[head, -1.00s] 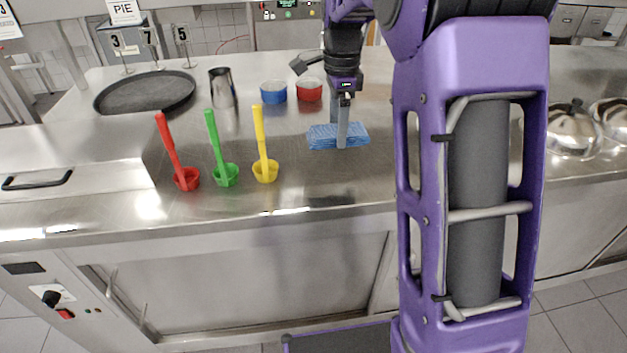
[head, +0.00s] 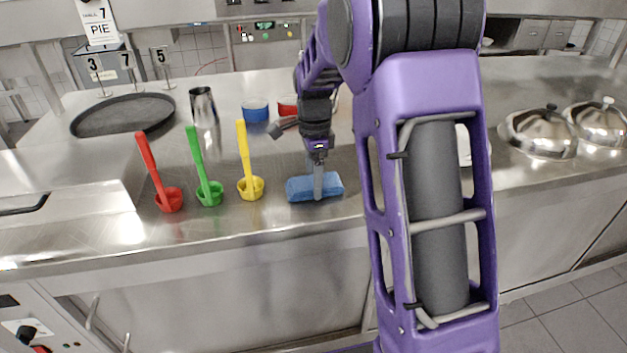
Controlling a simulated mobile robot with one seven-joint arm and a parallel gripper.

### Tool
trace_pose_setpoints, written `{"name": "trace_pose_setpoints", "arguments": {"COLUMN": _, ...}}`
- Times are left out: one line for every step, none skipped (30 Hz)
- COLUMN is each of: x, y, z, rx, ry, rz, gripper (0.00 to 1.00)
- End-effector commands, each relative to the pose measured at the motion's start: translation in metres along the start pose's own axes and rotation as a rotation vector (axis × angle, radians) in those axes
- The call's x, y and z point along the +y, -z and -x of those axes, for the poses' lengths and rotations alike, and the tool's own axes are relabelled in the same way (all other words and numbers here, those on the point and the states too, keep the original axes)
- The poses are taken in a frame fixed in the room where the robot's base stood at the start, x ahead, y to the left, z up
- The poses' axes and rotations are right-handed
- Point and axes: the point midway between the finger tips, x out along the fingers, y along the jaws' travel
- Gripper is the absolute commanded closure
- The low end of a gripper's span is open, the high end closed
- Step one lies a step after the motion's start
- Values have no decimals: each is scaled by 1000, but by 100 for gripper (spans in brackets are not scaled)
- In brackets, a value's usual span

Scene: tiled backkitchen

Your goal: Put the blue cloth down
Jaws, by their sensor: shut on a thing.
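The blue cloth (head: 299,188) is a folded, light blue bundle over the steel counter, to the right of the yellow ladle. My gripper (head: 318,190) points down and is shut on the cloth near its middle. One finger shows in front of the cloth; the other is hidden. I cannot tell whether the underside of the cloth touches the counter (head: 255,222).
Red (head: 168,199), green (head: 210,193) and yellow (head: 250,187) ladles stand left of the cloth. Behind are a steel cup (head: 204,106), a blue bowl (head: 255,111), a red bowl (head: 287,107) and a dark round tray (head: 122,115). Domed lids (head: 540,132) sit at right.

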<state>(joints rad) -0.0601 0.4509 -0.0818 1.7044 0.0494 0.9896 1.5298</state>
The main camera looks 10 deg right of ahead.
Motion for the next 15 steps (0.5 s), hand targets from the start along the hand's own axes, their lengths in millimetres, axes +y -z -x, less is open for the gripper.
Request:
{"name": "trace_pose_setpoints", "arguments": {"x": 0, "y": 0, "z": -2, "rx": 0, "ry": 0, "rz": 0, "gripper": 63}}
{"name": "trace_pose_setpoints", "arguments": {"x": 0, "y": 0, "z": -2, "rx": 0, "ry": 0, "rz": 0, "gripper": 63}}
{"name": "trace_pose_setpoints", "arguments": {"x": 0, "y": 0, "z": -1, "rx": 0, "ry": 1, "rz": 0, "gripper": 63}}
{"name": "trace_pose_setpoints", "arguments": {"x": 0, "y": 0, "z": -1, "rx": 0, "ry": 1, "rz": 0, "gripper": 63}}
{"name": "trace_pose_setpoints", "arguments": {"x": 0, "y": 0, "z": -1, "rx": 0, "ry": 1, "rz": 0, "gripper": 63}}
{"name": "trace_pose_setpoints", "arguments": {"x": 0, "y": 0, "z": -1, "rx": 0, "ry": 1, "rz": 0, "gripper": 63}}
{"name": "trace_pose_setpoints", "arguments": {"x": 0, "y": 0, "z": -1, "rx": 0, "ry": 1, "rz": 0, "gripper": 63}}
{"name": "trace_pose_setpoints", "arguments": {"x": 0, "y": 0, "z": -1, "rx": 0, "ry": 0, "rz": 0, "gripper": 63}}
{"name": "trace_pose_setpoints", "arguments": {"x": 0, "y": 0, "z": -2, "rx": 0, "ry": 0, "rz": 0, "gripper": 63}}
{"name": "trace_pose_setpoints", "arguments": {"x": 0, "y": 0, "z": -4, "rx": 0, "ry": 0, "rz": 0, "gripper": 63}}
{"name": "trace_pose_setpoints", "arguments": {"x": 0, "y": 0, "z": -5, "rx": 0, "ry": 0, "rz": 1, "gripper": 63}}
{"name": "trace_pose_setpoints", "arguments": {"x": 0, "y": 0, "z": -5, "rx": 0, "ry": 0, "rz": 0, "gripper": 17}}
{"name": "trace_pose_setpoints", "arguments": {"x": 0, "y": 0, "z": -4, "rx": 0, "ry": 0, "rz": 0, "gripper": 11}}
{"name": "trace_pose_setpoints", "arguments": {"x": 0, "y": 0, "z": -4, "rx": 0, "ry": 0, "rz": 0, "gripper": 6}}
{"name": "trace_pose_setpoints", "arguments": {"x": 0, "y": 0, "z": -4, "rx": 0, "ry": 0, "rz": 1, "gripper": 0}}
